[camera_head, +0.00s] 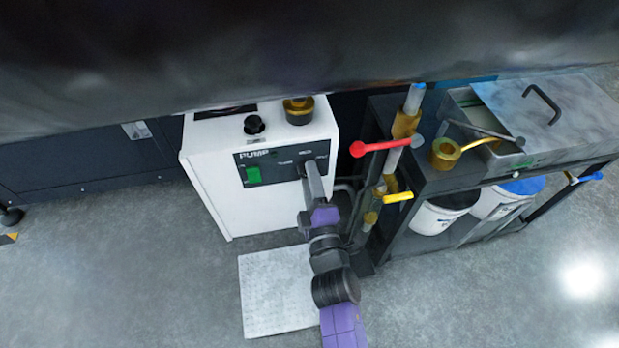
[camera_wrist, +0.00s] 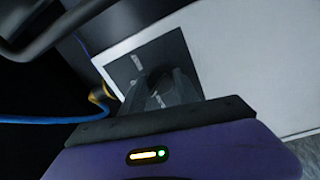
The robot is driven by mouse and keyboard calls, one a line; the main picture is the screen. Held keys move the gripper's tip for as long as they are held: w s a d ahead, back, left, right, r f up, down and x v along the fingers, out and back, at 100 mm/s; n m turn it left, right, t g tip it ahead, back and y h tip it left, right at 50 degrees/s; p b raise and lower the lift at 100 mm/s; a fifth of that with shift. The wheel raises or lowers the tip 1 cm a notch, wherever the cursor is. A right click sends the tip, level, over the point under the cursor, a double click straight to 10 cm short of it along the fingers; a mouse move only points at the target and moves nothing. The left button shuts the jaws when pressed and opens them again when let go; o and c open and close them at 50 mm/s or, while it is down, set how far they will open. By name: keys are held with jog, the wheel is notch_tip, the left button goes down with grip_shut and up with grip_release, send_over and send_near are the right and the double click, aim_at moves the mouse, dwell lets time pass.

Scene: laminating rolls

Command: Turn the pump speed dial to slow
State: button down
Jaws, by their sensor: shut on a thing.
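The white pump box (camera_head: 215,185) stands left of centre in the head view, with a dark panel (camera_head: 270,158) marked PUMP on its front. A green switch (camera_head: 254,175) is on the panel's left. My gripper (camera_head: 308,168) reaches the right part of the panel, where the speed dial sits. The dial is hidden behind my fingers, and its setting cannot be read. In the wrist view the panel (camera_wrist: 122,68) appears tilted, and my gripper (camera_wrist: 158,90) is shut at it on what appears to be the dial.
Right of the pump stand pipes with a red lever (camera_head: 372,147) and a yellow lever (camera_head: 397,197). A dark bench (camera_head: 440,178) holds a metal tank (camera_head: 555,110), with white buckets (camera_head: 437,217) below. A blue hose (camera_wrist: 45,119) shows in the wrist view.

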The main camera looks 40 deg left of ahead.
jog(key=n, duration=0.5)
jog(key=shift+n+g, duration=0.3)
jog(key=shift+n, duration=0.3)
jog(key=c, duration=0.9)
grip_release()
jog(key=shift+d, duration=0.1)
jog(key=p+v, duration=0.3)
jog(key=v, duration=0.4)
jog(key=shift+s+d+p, duration=0.25)
jog(key=shift+p, duration=0.05)
